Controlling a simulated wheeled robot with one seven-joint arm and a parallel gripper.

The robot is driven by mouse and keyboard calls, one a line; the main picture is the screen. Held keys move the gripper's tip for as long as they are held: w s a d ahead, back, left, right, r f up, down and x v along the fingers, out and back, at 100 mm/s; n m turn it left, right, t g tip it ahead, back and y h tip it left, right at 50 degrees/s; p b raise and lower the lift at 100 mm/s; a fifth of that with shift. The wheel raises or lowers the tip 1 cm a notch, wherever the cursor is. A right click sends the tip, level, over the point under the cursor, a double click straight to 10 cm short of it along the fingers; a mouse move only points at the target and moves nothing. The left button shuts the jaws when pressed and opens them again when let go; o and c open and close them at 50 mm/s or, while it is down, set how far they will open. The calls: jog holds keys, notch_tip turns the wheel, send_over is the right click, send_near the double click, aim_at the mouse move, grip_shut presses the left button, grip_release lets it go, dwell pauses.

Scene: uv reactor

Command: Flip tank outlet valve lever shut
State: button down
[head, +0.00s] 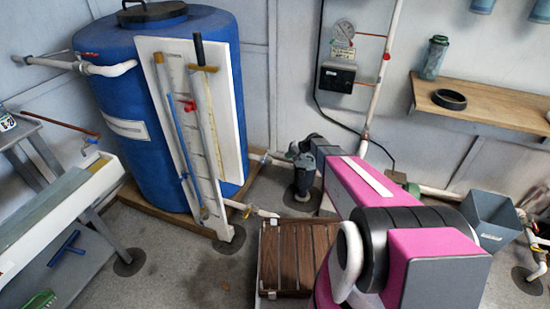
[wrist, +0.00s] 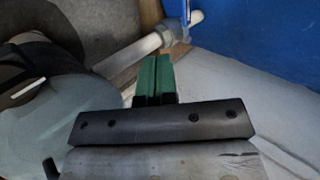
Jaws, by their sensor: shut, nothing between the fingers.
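The blue tank (head: 165,75) stands on a wooden base at the back left; its blue wall (wrist: 270,25) fills the upper right of the wrist view. A thin blue lever (wrist: 187,10) sticks up at this fitting, cut off by the top edge. In the head view the outlet valve (head: 264,158) is small and its lever position unclear. My gripper (wrist: 153,75) has green fingers, shut and empty, pointing toward the pipe, apart from the lever.
A dark pump (head: 303,175) stands beside my gripper; its rounded body (wrist: 50,110) fills the left of the wrist view. A white sight-gauge board (head: 200,120) leans on the tank. A brown slatted crate (head: 290,245) lies on the floor in front.

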aim_at(264, 160)
jog(key=a+r+x, duration=0.1)
jog(key=r+x, duration=0.1)
jog(key=x, duration=1)
jog(key=shift+w+a, duration=0.15)
jog(key=shift+a, duration=0.35)
jog(key=shift+f, duration=0.15)
